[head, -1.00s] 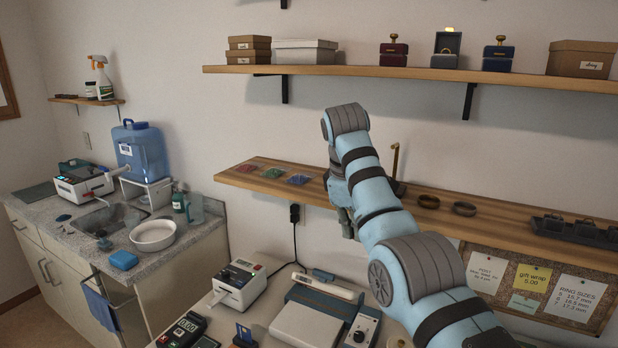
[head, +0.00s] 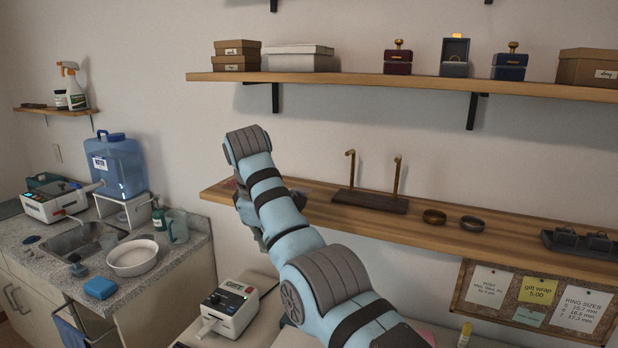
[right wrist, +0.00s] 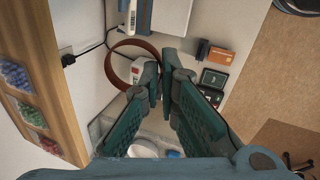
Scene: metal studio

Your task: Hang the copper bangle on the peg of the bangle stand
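The copper bangle (right wrist: 128,48) shows in the right wrist view as a thin brown ring between the fingertips of my right gripper (right wrist: 159,82). The fingers are nearly together on its rim. In the head view my right arm reaches up from the lower right, with the right gripper (head: 252,212) partly hidden behind it, near the lower shelf's left end. I cannot make out the bangle there. The bangle stand (head: 370,201) has a dark base and two upright brass pegs, and stands on the lower shelf to the right of the gripper. My left gripper is not in view.
Two darker bangles, one bronze (head: 434,217) and one grey-brown (head: 472,224), lie right of the stand on the lower shelf (head: 500,236). The upper shelf (head: 400,85) runs above. Bead trays (right wrist: 32,116) lie at the lower shelf's left end. A label printer (head: 229,308) sits below.

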